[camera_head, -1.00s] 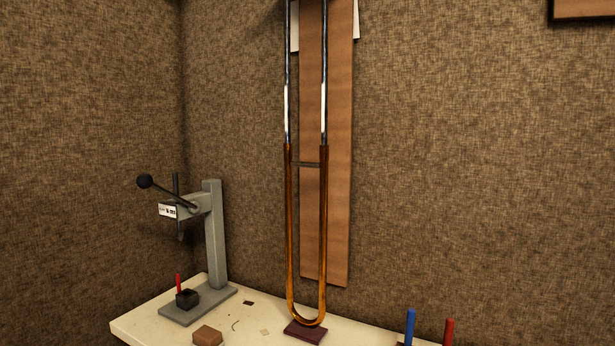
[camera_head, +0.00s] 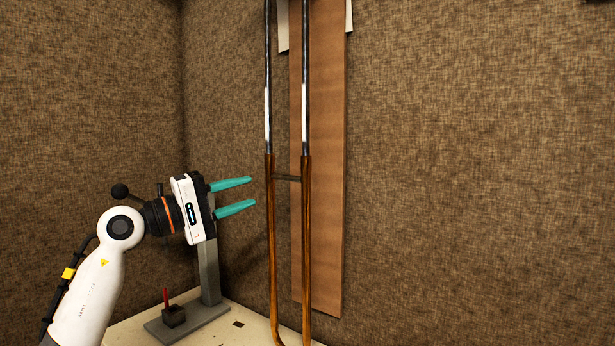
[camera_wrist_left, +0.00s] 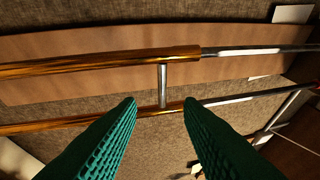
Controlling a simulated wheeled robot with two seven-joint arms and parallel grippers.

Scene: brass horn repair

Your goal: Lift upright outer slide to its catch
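The brass outer slide (camera_head: 306,240) stands upright, its two tubes running up onto silvery inner tubes (camera_head: 304,90). A short crossbar (camera_head: 287,178) joins the brass tubes near their tops. My left gripper (camera_head: 250,194) is open and empty, its teal fingers pointing at the slide from the left, level with the crossbar and apart from the near tube. In the left wrist view, the crossbar (camera_wrist_left: 163,85) shows ahead between the open fingers (camera_wrist_left: 160,118). The slide's bottom bend is cut off by the frame edge. The catch cannot be made out. My right gripper is not in view.
A brown wooden board (camera_head: 322,200) hangs behind the slide. A grey lever press (camera_head: 208,270) stands behind my left arm on the pale bench (camera_head: 250,322), with a small dark block (camera_head: 173,316) on its base. The space right of the slide is clear.

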